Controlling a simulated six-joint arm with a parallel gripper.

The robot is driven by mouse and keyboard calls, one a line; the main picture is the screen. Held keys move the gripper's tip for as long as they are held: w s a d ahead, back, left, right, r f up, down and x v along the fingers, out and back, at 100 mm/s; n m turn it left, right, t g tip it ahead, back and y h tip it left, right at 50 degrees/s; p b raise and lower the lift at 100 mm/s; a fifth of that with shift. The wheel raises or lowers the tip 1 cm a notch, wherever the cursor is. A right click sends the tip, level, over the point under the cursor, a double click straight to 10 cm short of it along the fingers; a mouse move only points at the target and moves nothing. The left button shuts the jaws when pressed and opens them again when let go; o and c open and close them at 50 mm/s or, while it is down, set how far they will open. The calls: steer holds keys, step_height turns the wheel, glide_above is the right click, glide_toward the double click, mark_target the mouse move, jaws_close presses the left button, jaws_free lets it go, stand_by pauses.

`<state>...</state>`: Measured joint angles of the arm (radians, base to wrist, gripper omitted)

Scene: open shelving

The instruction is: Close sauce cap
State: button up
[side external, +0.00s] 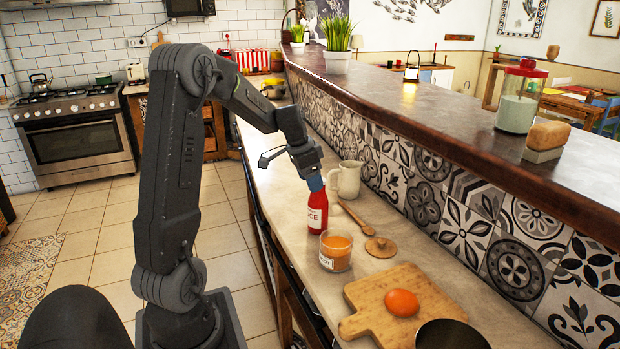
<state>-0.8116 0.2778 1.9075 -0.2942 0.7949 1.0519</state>
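A red sauce bottle (317,212) with a white label stands upright on the counter. My gripper (315,183) points down at the top of the bottle. The bottle's top is hidden behind or within the fingers, so I cannot see its cap or tell whether the fingers grip it. A round wooden lid with a knob (381,246) lies on the counter to the right of the bottle. An open glass jar of orange sauce (336,252) stands in front of the bottle.
A wooden spoon (357,217) and a cream pitcher (346,180) are close behind and right of the bottle. A cutting board (365,295) with a tomato (402,302) and a dark pan (452,335) are nearer the camera. The tiled wall bounds the counter on the right.

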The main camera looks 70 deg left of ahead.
steer(key=v, duration=1.3)
steer(key=shift+r, duration=0.4)
steer(key=shift+s, duration=0.1)
steer(key=shift+s+f+t, duration=0.1)
steer(key=shift+s+t, duration=0.5)
steer(key=shift+s, duration=0.2)
steer(key=shift+c, duration=0.2)
steer(key=x, duration=1.3)
steer(key=shift+w+f, duration=0.15)
steer(key=shift+f, duration=0.2)
steer(key=shift+c, duration=0.2)
